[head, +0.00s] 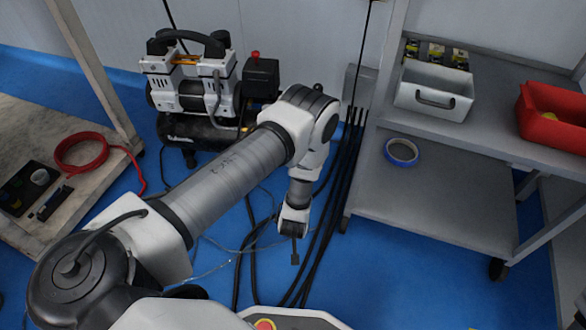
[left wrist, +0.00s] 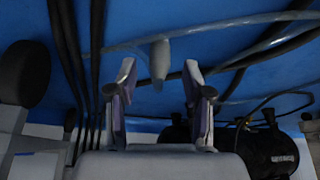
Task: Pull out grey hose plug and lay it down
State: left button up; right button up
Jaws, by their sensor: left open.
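My left gripper (head: 295,258) hangs low over the blue floor, in front of the compressor and left of the grey cart. In the left wrist view its two fingers (left wrist: 160,82) are spread apart with nothing between the pads. A light grey, rounded plug-like piece (left wrist: 159,62) shows just beyond and between the fingertips, apart from both. A thin grey hose (left wrist: 235,24) runs beside it across the floor. In the head view I cannot make out the plug. My right gripper is not in view.
Several black cables (head: 330,215) run along the floor close by the gripper. The compressor (head: 195,95) stands behind my left arm. A grey cart (head: 440,205) with a blue tape roll (head: 401,152) is at right. A wooden table (head: 50,215) with a red hose (head: 82,152) is at left.

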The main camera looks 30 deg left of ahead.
pick_arm(q)
jog(key=v, duration=1.1)
jog(key=shift+r, duration=0.3)
jog(key=shift+s, duration=0.15)
jog(key=s+r+m+g+h+p, duration=0.1)
jog(key=s+r+m+g+p, duration=0.15)
jog(key=s+r+p, duration=0.4)
jog(key=s+r+m+g+h+p, duration=0.1)
jog(key=s+r+m+h+p, duration=0.2)
jog(key=s, duration=0.7)
notch_tip(320, 180, up, 38)
jog(key=d+m+y+p, duration=0.1)
jog(key=p, duration=3.6)
